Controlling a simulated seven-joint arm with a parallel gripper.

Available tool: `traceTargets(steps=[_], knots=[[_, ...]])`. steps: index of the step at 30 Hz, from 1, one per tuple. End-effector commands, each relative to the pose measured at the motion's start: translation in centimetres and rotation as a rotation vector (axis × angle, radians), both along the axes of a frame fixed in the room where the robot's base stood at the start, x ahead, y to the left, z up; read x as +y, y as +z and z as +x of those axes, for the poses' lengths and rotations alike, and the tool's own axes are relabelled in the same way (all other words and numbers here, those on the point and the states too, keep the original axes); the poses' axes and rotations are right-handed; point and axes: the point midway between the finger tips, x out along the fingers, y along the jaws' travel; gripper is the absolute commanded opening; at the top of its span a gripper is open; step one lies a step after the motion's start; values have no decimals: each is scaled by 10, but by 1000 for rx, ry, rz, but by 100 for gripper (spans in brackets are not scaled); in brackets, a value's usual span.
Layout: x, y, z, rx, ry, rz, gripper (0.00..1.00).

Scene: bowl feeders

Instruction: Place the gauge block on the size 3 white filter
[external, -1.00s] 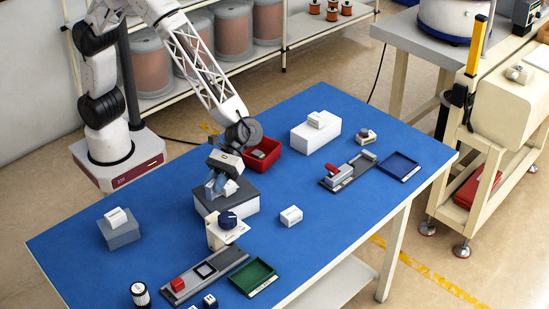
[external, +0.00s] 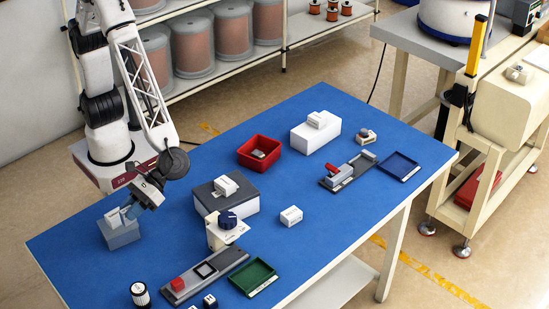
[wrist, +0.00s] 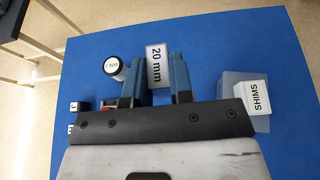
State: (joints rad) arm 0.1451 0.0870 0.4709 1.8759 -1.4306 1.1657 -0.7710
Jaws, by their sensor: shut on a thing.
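In the wrist view, my gripper (wrist: 162,85) is shut on a white block marked "20 mm" (wrist: 157,66), which I take as the gauge block; it sits between the two blue fingers. In the external view, my gripper (external: 130,210) is at the left of the table, close by the blue-grey box. There the held block is hard to make out. A round white-topped cylinder with a dark ribbed side (external: 140,294) stands at the front left, and it also shows in the wrist view (wrist: 115,67). Its lettering is too small to read, so I cannot tell whether it is the size 3 white filter.
A white block marked "SHIMS" (wrist: 252,95) sits on the blue-grey box (external: 121,236), beside my gripper. A larger grey box (external: 240,203) carries another white block. A rail with a red block (external: 200,278) and a green tray (external: 252,278) lie at the front.

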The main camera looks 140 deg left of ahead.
Motion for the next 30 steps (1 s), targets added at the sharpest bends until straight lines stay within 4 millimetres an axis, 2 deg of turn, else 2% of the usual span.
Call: traceTargets(steps=[5, 9, 15, 30], knots=[[-25, 1, -13, -1, -29, 0, 0], [-24, -25, -13, 4, -28, 1, 0], [-24, -46, -13, 2, -27, 0, 0], [-24, -50, -11, -1, -27, 0, 0]])
